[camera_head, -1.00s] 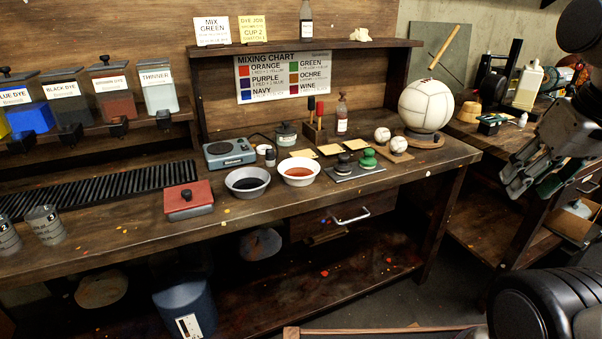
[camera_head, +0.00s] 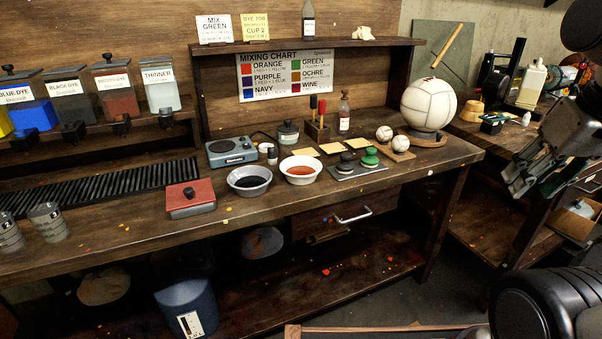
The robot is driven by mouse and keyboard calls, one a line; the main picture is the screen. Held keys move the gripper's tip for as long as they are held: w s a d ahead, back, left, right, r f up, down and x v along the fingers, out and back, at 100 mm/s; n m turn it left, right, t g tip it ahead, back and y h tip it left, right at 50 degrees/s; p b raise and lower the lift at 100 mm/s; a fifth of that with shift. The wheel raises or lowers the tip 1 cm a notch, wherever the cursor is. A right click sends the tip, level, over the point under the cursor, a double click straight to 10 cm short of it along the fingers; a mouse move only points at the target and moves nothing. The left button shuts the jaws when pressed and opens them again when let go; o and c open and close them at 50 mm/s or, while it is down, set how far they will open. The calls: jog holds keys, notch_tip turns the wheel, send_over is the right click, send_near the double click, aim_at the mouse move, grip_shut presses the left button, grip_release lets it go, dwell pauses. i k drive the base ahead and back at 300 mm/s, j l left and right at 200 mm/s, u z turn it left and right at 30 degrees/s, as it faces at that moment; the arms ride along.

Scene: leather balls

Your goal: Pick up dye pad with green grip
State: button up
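The dye pad with the green grip (camera_head: 369,158) sits on a flat grey tray (camera_head: 343,177) near the front of the bench, right of the middle. A dye pad with a black grip (camera_head: 346,162) stands just left of it on the same tray. My gripper (camera_head: 524,178) is at the right side of the picture, well to the right of the green pad and apart from it. Its fingers are seen at an angle and partly overlap, so I cannot tell how far they are open. Nothing is visible in it.
A white bowl of orange dye (camera_head: 300,169) and a grey bowl of dark dye (camera_head: 249,180) stand left of the tray. Two small balls (camera_head: 384,133) and a large white ball (camera_head: 428,104) on a stand are behind and right. A shelf (camera_head: 310,47) overhangs the bench's back.

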aim_at(370, 160)
jog(key=i+j, duration=0.25)
jog(key=i, duration=0.25)
jog(key=i+j, duration=0.25)
jog(key=i, duration=0.2)
jog(key=u, duration=0.05)
